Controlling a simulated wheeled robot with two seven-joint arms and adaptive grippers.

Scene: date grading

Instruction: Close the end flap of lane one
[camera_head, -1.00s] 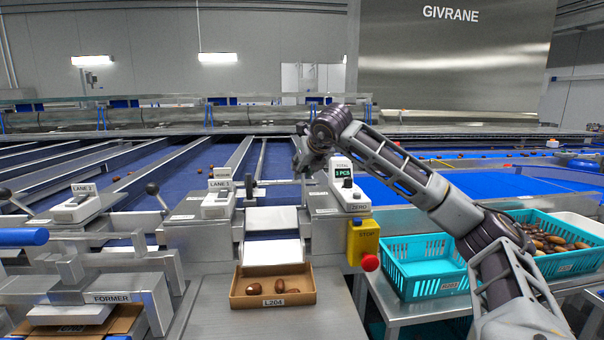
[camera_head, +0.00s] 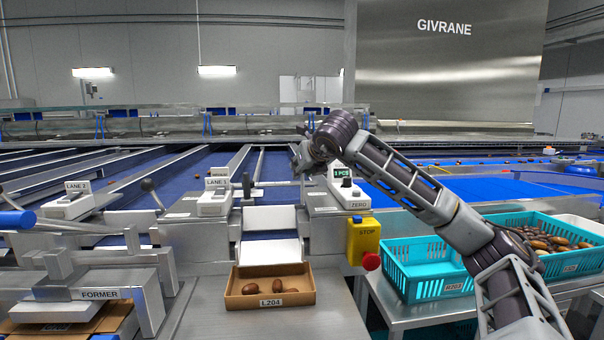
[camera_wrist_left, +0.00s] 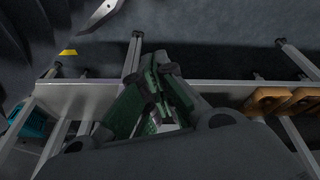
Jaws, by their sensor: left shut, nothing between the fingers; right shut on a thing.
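Lane one, labelled LANE 1 (camera_head: 216,182), ends in an upper white plate (camera_head: 270,218) and a lower white sloping chute plate (camera_head: 270,251) above an open cardboard box (camera_head: 245,301) marked L204. A thin bar (camera_head: 272,183) crosses behind the upper plate. My right gripper (camera_head: 301,168) is at the bar's right end, shut on what seems to be the lane one flap lever. The gripper and wrist mostly hide that lever, and the flap's angle is unclear. My left gripper (camera_wrist_left: 158,82) is shut and empty in the left wrist view, outside the head view.
A yellow stop box (camera_head: 362,240) with a red button stands right of the chute. A turquoise crate (camera_head: 425,284) and another with dates (camera_head: 575,262) are at the right. The FORMER press (camera_head: 100,294) is front left. Several dates lie in the L204 box.

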